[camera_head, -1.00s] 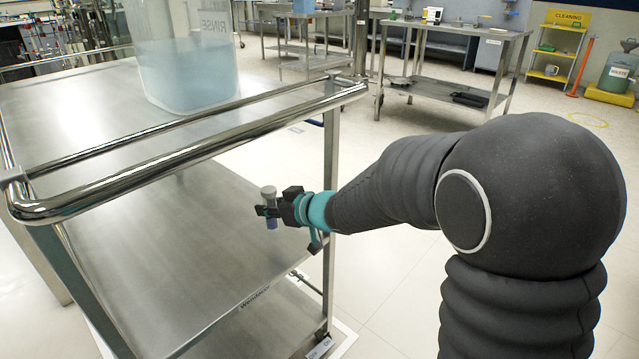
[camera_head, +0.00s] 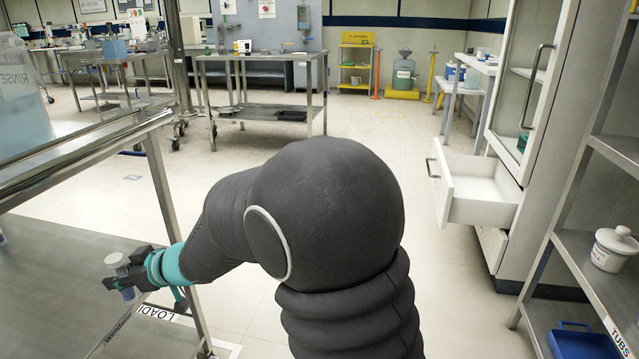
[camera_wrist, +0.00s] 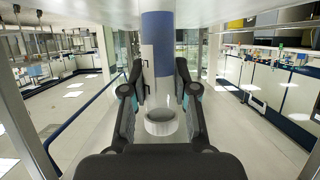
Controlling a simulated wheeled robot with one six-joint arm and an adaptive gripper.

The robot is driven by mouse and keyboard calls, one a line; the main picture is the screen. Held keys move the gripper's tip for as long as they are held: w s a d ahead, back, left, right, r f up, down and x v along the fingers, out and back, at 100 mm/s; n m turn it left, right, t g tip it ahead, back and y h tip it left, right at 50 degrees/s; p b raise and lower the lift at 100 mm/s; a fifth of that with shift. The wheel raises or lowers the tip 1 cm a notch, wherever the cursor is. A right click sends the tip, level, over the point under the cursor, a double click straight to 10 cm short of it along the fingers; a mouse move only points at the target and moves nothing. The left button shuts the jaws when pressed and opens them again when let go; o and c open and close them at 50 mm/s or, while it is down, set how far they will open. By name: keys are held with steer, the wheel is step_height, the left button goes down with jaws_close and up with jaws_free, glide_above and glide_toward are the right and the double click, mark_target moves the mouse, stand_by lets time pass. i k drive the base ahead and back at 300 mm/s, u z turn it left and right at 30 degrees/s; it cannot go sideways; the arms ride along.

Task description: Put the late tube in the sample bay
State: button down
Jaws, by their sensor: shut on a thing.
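A small tube (camera_head: 127,293) with a pale grey cap and a blue lower part is in my gripper (camera_head: 118,278), at the lower left of the head view. The tube also shows in the wrist view (camera_wrist: 157,45), between the two dark fingers of my gripper (camera_wrist: 158,88), its cap toward the bottom of the picture. My gripper is shut on it. The tube looks roughly upright, over the lower shelf of the steel cart (camera_head: 50,290). I cannot make out a sample bay in these views.
A clear rinse tank (camera_head: 20,105) stands on the cart's top, above my gripper's level. The cart's post (camera_head: 160,185) is close to my arm. At right are an open drawer (camera_head: 480,190), a cabinet and a shelf rack (camera_head: 590,270) with a blue tray. The floor between is clear.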

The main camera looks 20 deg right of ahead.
mark_target(479, 198)
steer(key=z, duration=0.8)
steer(key=i, duration=2.7)
steer(key=z, duration=2.75)
steer(key=i, duration=0.5)
steer(key=u, duration=0.05)
